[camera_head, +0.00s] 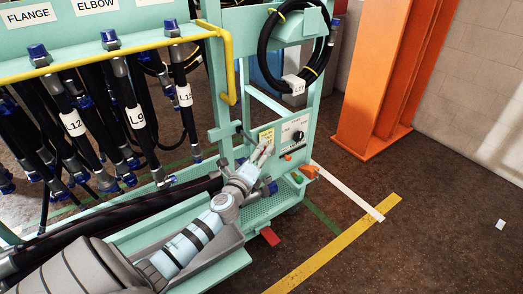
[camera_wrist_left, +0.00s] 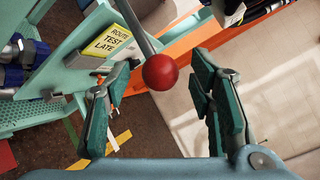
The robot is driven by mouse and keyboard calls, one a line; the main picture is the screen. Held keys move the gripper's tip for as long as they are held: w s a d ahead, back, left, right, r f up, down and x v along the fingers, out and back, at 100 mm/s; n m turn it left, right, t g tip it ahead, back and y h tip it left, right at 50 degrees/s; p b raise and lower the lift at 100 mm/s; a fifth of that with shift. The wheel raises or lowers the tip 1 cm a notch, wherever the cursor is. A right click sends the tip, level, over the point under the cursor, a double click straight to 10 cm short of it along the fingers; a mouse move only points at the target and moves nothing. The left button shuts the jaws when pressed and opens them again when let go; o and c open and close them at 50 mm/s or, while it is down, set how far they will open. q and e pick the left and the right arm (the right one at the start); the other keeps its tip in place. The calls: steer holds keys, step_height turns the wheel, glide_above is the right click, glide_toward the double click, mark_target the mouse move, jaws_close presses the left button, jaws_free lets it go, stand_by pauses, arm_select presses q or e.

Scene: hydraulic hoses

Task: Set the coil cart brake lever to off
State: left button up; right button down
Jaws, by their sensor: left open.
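A lever with a red ball knob (camera_wrist_left: 160,72) on a grey metal rod shows in the left wrist view; the rod rises to the upper left. My left gripper (camera_wrist_left: 166,98) is open, with one green-padded finger on each side of the knob and a gap on both sides. Neither finger touches the knob. In the head view my left gripper (camera_head: 265,153) is in front of the coil cart's panel (camera_head: 293,130), which has a dark round knob. The red ball is not clearly seen there, and I cannot read the lever's setting. My right gripper is not in view.
A yellow "ROUTE TEST LATE" label (camera_wrist_left: 105,42) is near the left finger. Labelled hoses (camera_head: 136,118) hang from a rack on the left, and a coiled hose (camera_head: 293,85) hangs above the panel. An orange column (camera_head: 385,75) stands behind.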

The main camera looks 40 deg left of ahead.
arm_select(q)
steer(key=shift+x, duration=1.05)
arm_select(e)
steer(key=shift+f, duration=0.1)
arm_select(q)
jaws_close()
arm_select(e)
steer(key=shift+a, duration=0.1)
